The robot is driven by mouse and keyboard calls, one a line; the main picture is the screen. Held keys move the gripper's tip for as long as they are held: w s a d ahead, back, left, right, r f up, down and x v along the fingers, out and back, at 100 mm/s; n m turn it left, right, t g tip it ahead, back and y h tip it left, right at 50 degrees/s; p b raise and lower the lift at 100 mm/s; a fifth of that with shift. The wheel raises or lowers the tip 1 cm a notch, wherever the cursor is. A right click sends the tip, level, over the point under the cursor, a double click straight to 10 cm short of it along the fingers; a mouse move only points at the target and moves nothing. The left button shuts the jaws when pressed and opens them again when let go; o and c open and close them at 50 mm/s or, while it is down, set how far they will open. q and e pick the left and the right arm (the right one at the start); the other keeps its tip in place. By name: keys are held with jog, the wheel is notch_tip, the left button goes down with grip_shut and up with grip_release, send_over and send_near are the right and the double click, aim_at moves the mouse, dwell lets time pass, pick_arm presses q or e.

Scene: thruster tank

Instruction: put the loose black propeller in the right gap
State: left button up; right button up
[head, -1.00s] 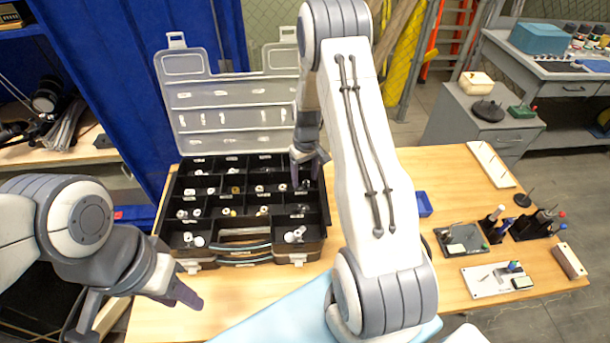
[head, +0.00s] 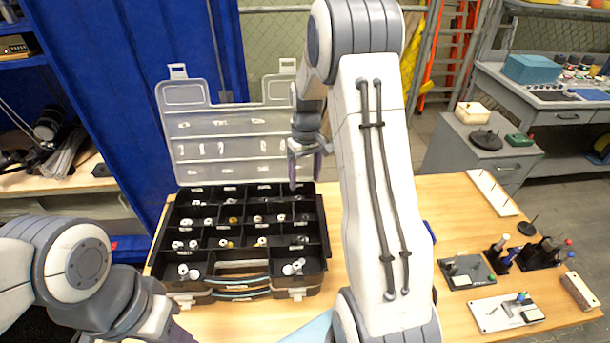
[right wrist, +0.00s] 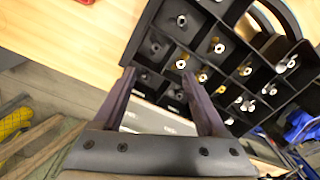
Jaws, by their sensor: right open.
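The black organiser box (head: 213,288) stands open on the table, its clear lid (head: 228,122) raised behind. Its compartments hold several small white and brass-coloured parts; they also show in the right wrist view (right wrist: 240,70). Dark parts sit in compartments near my fingers there, but I cannot tell whether one is the loose black propeller. I cannot identify the right gap. My right gripper (head: 306,168) is above the box's back right part, fingers apart and empty; its open fingers also show in the right wrist view (right wrist: 158,76). My left gripper is mostly cut off at the bottom left.
On the table's right stand a grey plate with parts (head: 466,270), a white plate (head: 506,312), a black holder (head: 540,255) and a wooden block (head: 580,291). A long white strip (head: 492,191) lies at the back right. My right arm hides the table's middle.

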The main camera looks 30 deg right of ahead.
jog(key=s+a+r+n, duration=0.2)
jog(key=s+a+r, duration=0.2)
jog(key=a, duration=0.6)
jog(key=s+a+r+n, duration=0.2)
jog(key=s+a+r, duration=0.2)
jog(key=a, duration=0.6)
jog(key=s+a+n, duration=0.1)
jog(key=s+a, duration=0.3)
jog(key=s, duration=0.5)
jog(key=s+a+n, duration=0.2)
jog(key=s+a, duration=0.2)
jog(key=s, duration=0.6)
jog(key=shift+r+n+y, duration=0.25)
jog(key=shift+n+y, duration=0.05)
